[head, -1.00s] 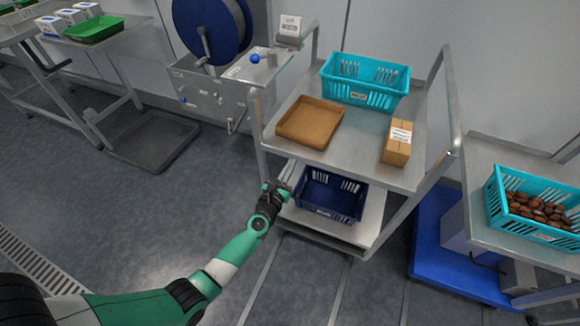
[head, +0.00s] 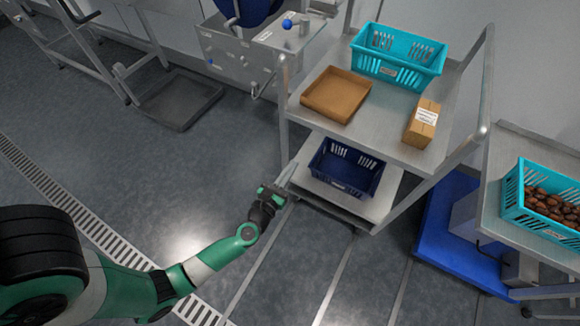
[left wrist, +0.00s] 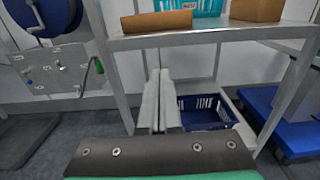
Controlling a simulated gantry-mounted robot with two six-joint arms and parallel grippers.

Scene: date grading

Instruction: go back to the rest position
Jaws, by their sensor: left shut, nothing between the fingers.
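My left gripper (head: 286,178) is in front of the left edge of the steel trolley, beside its lower shelf. It is shut and empty. In the left wrist view its two fingers (left wrist: 159,100) stand close together, with the trolley behind them. My left arm comes in from the lower left in the head view. My right gripper does not show in any view.
The trolley (head: 388,140) bears a brown tray (head: 336,95), a teal crate (head: 398,57) and a carton (head: 422,124). A dark blue crate (head: 345,168) sits on its lower shelf. A teal crate of dates (head: 541,205) stands right. Floor at left is open.

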